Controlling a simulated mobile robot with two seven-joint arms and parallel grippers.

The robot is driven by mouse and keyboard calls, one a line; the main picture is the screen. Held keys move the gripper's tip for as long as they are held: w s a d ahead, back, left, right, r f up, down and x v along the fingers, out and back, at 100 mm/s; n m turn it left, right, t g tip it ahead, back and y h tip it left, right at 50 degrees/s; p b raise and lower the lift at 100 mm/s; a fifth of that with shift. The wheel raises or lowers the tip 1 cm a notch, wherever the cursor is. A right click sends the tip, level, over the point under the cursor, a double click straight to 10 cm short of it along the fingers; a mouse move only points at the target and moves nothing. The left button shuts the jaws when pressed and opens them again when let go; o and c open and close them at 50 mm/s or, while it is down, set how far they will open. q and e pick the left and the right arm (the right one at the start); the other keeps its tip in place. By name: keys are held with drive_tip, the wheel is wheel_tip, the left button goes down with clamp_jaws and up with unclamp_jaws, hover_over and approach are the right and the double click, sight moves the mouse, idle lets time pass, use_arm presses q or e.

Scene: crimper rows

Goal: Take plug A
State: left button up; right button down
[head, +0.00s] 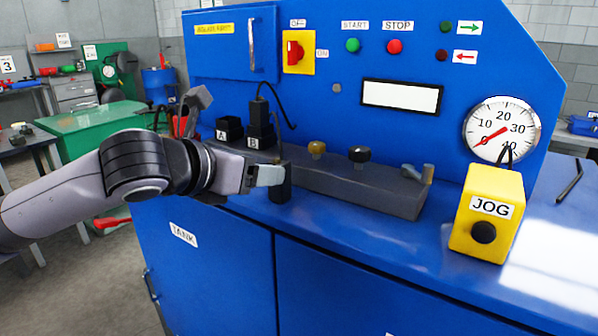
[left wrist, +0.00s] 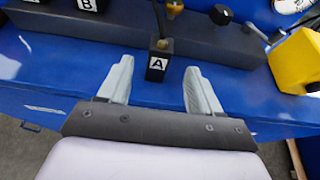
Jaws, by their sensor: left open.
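Plug A (left wrist: 157,66), a black block with a white A label and a cord at its top, stands upright on the blue ledge in front of the long grey bar. In the head view plug A (head: 284,190) is partly hidden by my left gripper (head: 268,175). In the left wrist view my left gripper (left wrist: 157,72) is open, its two pale fingers apart, with plug A between and just beyond the tips. Nothing is held. My right gripper is not in view.
Black sockets A (head: 229,130) and B (head: 261,138) stand behind, with a corded black plug (head: 260,110) at B. A grey bar (head: 335,183) with knobs runs along the ledge. A yellow JOG box (head: 483,214) stands right. The front ledge is mostly clear.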

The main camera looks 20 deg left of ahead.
use_arm(q)
drive_tip(key=shift+x, duration=1.15)
drive_tip(key=x, duration=0.5)
drive_tip(key=c, duration=1.1)
drive_tip(key=shift+r, duration=0.1)
